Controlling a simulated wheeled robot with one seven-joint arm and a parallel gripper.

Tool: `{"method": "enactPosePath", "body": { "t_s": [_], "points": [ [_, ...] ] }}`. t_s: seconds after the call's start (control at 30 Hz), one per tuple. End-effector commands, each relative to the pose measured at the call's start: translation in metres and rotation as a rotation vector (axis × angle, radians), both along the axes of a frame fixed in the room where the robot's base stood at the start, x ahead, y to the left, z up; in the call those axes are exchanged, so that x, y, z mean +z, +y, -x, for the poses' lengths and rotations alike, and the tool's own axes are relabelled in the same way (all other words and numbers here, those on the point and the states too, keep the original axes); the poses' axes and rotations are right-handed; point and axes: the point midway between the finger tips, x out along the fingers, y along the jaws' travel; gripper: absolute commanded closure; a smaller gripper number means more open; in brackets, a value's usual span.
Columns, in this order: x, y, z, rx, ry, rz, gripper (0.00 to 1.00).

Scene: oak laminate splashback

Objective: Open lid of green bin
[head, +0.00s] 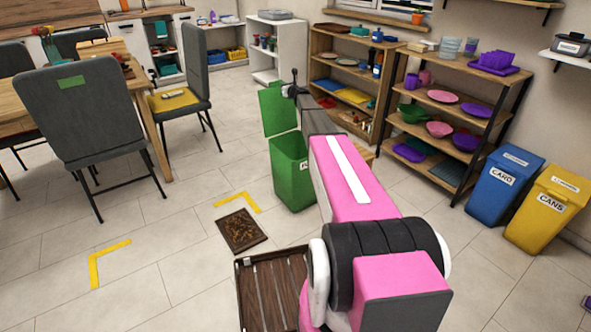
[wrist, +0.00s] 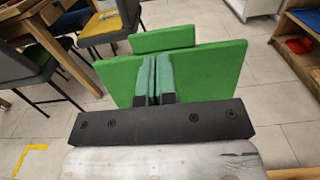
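The green bin (head: 292,185) stands on the floor beyond my arm, with a white label partly hidden by the arm. Its green lid (head: 277,108) is raised, standing roughly upright above the bin's back edge. My gripper (wrist: 158,62) is at the lid; in the head view its fingers are not clear. In the wrist view the two fingers are close together, with green panels (wrist: 208,66) showing on both sides and behind them. I cannot tell whether they touch the lid, and nothing clearly shows between them.
A blue bin (head: 500,190) and a yellow bin (head: 548,212) stand at the right. Shelves (head: 455,105) with dishes line the wall. Grey chairs (head: 90,120) and a table (head: 140,95) are at the left. A wooden crate (head: 250,290) and dark mat (head: 241,231) lie nearby.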

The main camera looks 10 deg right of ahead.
Motion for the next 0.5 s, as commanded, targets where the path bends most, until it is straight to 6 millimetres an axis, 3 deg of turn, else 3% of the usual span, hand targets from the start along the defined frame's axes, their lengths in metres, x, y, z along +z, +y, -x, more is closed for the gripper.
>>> {"method": "enactPosePath", "body": {
  "t_s": [0.5],
  "points": [
    [0.009,-0.015,0.043,0.0,0.0,0.001,1.0]
  ]
}}
